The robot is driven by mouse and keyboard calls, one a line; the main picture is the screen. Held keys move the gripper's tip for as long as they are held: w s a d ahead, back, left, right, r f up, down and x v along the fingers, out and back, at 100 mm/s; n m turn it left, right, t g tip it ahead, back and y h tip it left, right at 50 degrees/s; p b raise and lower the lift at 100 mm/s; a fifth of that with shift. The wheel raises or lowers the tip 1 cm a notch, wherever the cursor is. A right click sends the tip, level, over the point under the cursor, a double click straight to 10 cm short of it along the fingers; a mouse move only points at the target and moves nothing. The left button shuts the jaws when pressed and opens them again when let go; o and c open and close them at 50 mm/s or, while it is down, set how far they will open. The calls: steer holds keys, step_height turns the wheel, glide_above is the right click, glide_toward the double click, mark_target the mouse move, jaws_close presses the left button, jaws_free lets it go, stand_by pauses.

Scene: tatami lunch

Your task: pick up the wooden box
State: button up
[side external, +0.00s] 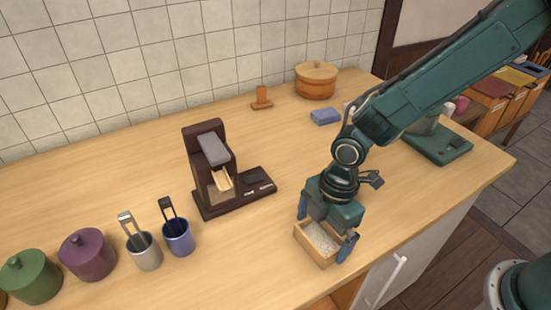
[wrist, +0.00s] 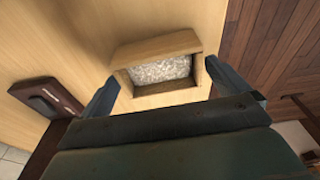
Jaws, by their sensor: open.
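The wooden box (side external: 305,237) is a small, light, open-topped box near the front edge of the counter in the side view. It holds pale, whitish grains. In the wrist view the box (wrist: 150,48) lies between the two fingers, with its grains visible. My gripper (side external: 325,235) is over the box and open, with one finger at the box's left side and the other at its right. In the wrist view my gripper (wrist: 160,85) shows a finger on either side of the box. I cannot tell whether the fingers touch its walls. The gripper body hides part of the box.
A dark brown machine (side external: 215,170) stands left of the box. Blue (side external: 180,238) and beige (side external: 145,252) cups with tongs, and purple (side external: 88,255) and green (side external: 30,278) lidded jars stand farther left. A round wooden tub (side external: 316,82) and blue block (side external: 325,117) are behind. The counter's front edge is close.

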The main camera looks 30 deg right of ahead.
mark_target(319, 238)
steer(key=shift+a+f, duration=0.1)
steer(key=shift+f, duration=0.7)
steer(key=shift+c, duration=0.4)
steer(key=c, duration=0.8)
steer(key=shift+o, duration=0.2)
steer(key=shift+r, duration=0.2)
step_height(319, 238, up, 20)
steer(key=shift+f, duration=0.15)
steer(key=shift+w, duration=0.1)
